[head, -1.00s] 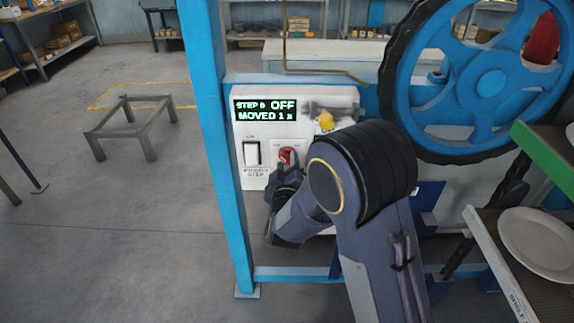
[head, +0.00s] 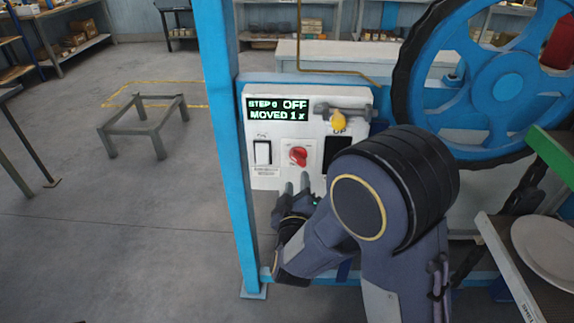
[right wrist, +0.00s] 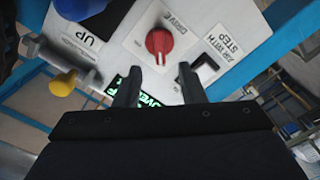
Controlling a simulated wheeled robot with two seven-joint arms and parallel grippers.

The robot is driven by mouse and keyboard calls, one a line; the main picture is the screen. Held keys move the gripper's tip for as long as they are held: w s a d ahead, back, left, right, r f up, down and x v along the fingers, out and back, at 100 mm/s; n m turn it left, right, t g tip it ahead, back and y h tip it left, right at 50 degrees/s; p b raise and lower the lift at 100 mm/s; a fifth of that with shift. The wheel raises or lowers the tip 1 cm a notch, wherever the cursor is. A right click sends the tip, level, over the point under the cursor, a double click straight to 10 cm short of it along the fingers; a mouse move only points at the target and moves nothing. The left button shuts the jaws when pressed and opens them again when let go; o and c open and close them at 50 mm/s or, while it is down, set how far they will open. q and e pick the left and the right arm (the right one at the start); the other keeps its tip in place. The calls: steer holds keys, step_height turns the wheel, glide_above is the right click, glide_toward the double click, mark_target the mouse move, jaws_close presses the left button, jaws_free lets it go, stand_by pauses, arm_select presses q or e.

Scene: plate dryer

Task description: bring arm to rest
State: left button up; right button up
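My right gripper (head: 295,186) is below the red rotary knob (head: 298,156) of the white control panel (head: 283,97), apart from it. In the right wrist view its two fingers (right wrist: 160,88) stand apart with nothing between them, and the red knob (right wrist: 159,42) lies beyond their tips. The panel's display (head: 278,109) reads OFF and MOVED 1 x. My right arm (head: 395,190) reaches up from the lower right. My left gripper is not in view.
A blue post (head: 232,150) stands left of the panel. A large blue wheel (head: 497,85) is at the right, above a shelf with a white plate (head: 548,248). A yellow-tipped lever (head: 339,122) sits on the panel. A low metal frame (head: 146,122) stands on open floor at left.

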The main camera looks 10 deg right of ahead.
steer(key=s+d+r+m+g+y+p, duration=0.1)
steer(key=s+d+m+g+y, duration=0.1)
steer(key=s, duration=0.7)
steer(key=s+d+r+m+g+y+p, duration=0.2)
steer(key=s+g, duration=0.4)
steer(key=s, duration=0.3)
steer(key=s+d+r+m+g+y+p, duration=0.1)
steer(key=s+d+m+g+y, duration=0.1)
steer(key=s, duration=0.7)
steer(key=m+g+y, duration=0.1)
steer(key=y, duration=0.1)
steer(key=shift+s+r+m+g+y+p, duration=0.3)
steer(key=shift+s+m+g+y+p, duration=0.05)
steer(key=shift+m+g+y+p, duration=0.05)
